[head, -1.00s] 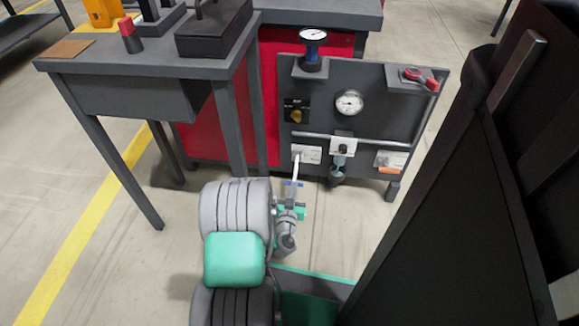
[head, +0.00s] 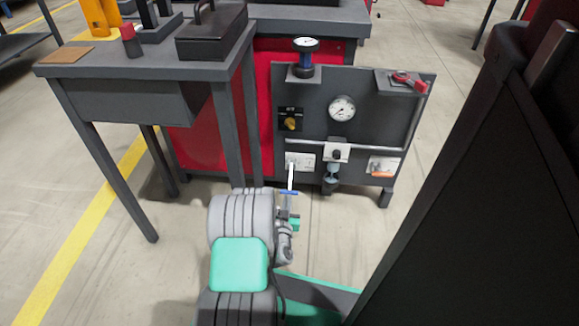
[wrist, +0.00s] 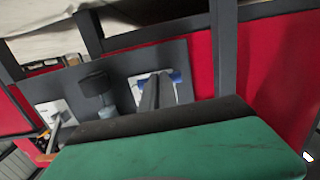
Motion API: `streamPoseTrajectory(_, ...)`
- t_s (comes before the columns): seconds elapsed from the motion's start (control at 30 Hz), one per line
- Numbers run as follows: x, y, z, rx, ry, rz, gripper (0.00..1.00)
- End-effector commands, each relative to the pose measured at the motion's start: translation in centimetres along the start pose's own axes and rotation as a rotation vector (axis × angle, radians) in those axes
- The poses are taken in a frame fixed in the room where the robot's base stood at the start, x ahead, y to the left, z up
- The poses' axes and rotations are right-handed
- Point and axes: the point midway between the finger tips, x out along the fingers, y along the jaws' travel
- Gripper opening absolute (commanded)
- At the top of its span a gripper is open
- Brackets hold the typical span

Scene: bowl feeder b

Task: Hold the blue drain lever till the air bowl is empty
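The air bowl (head: 331,175), a small cylinder, hangs under a white block on the dark panel. In the wrist view the bowl (wrist: 103,102) is left of my fingers. The blue drain lever (wrist: 175,76) shows as a small patch of blue beside my fingertips, in front of a white plate; the fingers hide part of it. In the head view a small blue bar (head: 288,192) shows at my gripper (head: 290,190). My fingers look closed together in a narrow wedge at the lever; whether they touch it is unclear. The liquid level in the bowl cannot be read.
A grey table (head: 120,68) with a black box (head: 212,35) stands left, close to my arm. Floor is clear at lower left.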

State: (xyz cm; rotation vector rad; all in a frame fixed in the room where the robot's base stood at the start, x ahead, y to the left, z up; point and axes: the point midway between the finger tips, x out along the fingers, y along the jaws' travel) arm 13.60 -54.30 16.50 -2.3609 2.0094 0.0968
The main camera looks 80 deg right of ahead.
Motion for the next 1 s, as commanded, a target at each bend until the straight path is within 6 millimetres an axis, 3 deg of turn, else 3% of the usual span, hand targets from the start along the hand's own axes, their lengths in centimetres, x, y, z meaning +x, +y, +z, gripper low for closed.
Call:
streamPoseTrajectory(0.03,1.3,-0.3,-0.4,0.014,0.014,0.003,0.00)
streamPoseTrajectory(0.33,1.4,-0.4,0.1,0.015,0.007,0.004,0.00)
streamPoseTrajectory(0.63,0.8,0.2,-2.1,0.007,0.040,0.003,0.00)
streamPoseTrajectory(1.0,0.7,0.2,-2.1,0.006,0.036,0.004,0.00)
